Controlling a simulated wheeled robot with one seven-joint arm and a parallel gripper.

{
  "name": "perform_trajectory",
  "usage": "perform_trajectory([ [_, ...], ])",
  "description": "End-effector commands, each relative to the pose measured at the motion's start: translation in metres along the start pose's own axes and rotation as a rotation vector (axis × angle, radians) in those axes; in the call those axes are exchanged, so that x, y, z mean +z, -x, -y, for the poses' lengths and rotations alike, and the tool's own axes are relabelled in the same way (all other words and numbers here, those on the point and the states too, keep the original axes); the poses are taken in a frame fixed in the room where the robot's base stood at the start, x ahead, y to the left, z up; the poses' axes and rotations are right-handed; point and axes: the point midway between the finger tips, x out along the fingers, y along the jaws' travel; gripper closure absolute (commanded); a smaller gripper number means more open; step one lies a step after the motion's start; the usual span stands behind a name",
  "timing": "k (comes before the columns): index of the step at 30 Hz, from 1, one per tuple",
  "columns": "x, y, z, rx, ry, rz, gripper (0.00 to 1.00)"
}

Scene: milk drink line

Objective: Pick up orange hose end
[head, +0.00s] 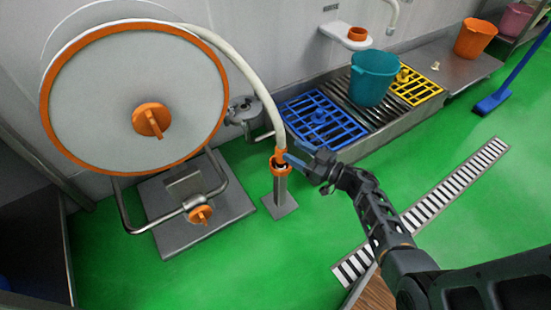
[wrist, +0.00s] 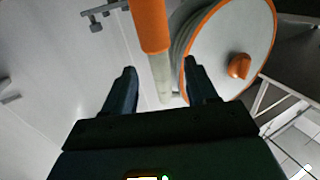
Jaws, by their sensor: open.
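The orange hose end (head: 279,158) sits at the lower end of the pale hose, at the orange-collared top of a short grey post (head: 281,188). In the wrist view the orange hose end (wrist: 150,25) fills the top middle, with the pale hose below it. My gripper (head: 291,158) is right beside the hose end in the head view. In the wrist view my gripper (wrist: 160,82) is open, one finger on each side of the hose's line. The orange part lies past the fingertips in the picture. I cannot tell whether a finger touches it.
The hose reel (head: 135,95) with orange rim stands left on a grey base plate (head: 160,225). Behind lie a blue grate (head: 320,122), a teal bucket (head: 372,78) and a yellow grate (head: 417,88). A floor drain (head: 445,200) crosses the green floor at right.

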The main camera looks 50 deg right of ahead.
Motion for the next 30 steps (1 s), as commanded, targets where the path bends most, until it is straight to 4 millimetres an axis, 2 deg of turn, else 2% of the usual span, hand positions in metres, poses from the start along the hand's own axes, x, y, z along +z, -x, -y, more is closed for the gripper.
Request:
perform_trajectory([
  [7,0.002,-0.021,-0.001,0.000,0.002,-0.001,0.43],
  [15,0.001,-0.057,-0.002,0.000,0.002,-0.002,0.43],
  [22,-0.002,-0.060,-0.002,0.002,0.001,-0.001,0.43],
  [23,-0.002,-0.060,-0.002,0.002,0.001,-0.001,0.44],
  [30,-0.001,-0.059,-0.002,0.002,0.001,0.000,0.67],
])
